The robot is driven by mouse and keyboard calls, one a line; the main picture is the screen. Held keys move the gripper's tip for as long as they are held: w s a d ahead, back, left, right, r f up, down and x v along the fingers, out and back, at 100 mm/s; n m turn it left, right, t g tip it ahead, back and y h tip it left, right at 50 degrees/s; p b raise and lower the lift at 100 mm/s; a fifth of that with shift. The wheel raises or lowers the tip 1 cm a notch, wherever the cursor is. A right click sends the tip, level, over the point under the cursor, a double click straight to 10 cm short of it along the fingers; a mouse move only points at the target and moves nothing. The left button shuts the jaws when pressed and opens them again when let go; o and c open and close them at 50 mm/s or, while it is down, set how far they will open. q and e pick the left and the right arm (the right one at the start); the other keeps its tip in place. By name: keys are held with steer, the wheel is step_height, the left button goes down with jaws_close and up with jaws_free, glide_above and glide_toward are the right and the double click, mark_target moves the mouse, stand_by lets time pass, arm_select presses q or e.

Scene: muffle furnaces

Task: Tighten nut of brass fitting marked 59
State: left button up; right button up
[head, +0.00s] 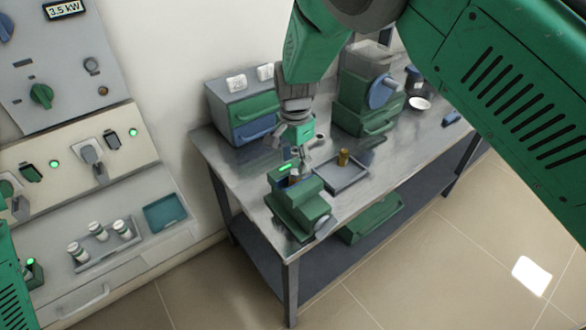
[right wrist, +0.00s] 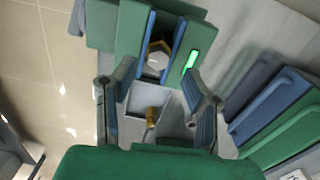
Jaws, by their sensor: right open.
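A green vise (head: 300,207) stands on the front corner of the steel bench. Its blue jaws hold an upright hexagonal brass-coloured piece (right wrist: 158,57), seen from above in the right wrist view. A second brass piece (head: 343,157) stands in a grey tray beside the vise; it also shows in the right wrist view (right wrist: 151,117). No number 59 can be read on either piece. My right gripper (head: 291,160) is close above the vise, fingers apart and empty; in the right wrist view its fingers (right wrist: 158,82) spread on both sides below the hexagonal piece. My left gripper is not visible.
The steel bench (head: 225,160) carries the grey tray (head: 338,182), a drawer box (head: 243,110) and a green machine with a blue dial (head: 365,105) behind. A control panel with sockets (head: 75,155) and a rack of small bottles (head: 103,250) are at left.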

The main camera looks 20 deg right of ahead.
mark_target(294, 171)
step_height(294, 171, up, 8)
steer(key=shift+a, duration=0.25)
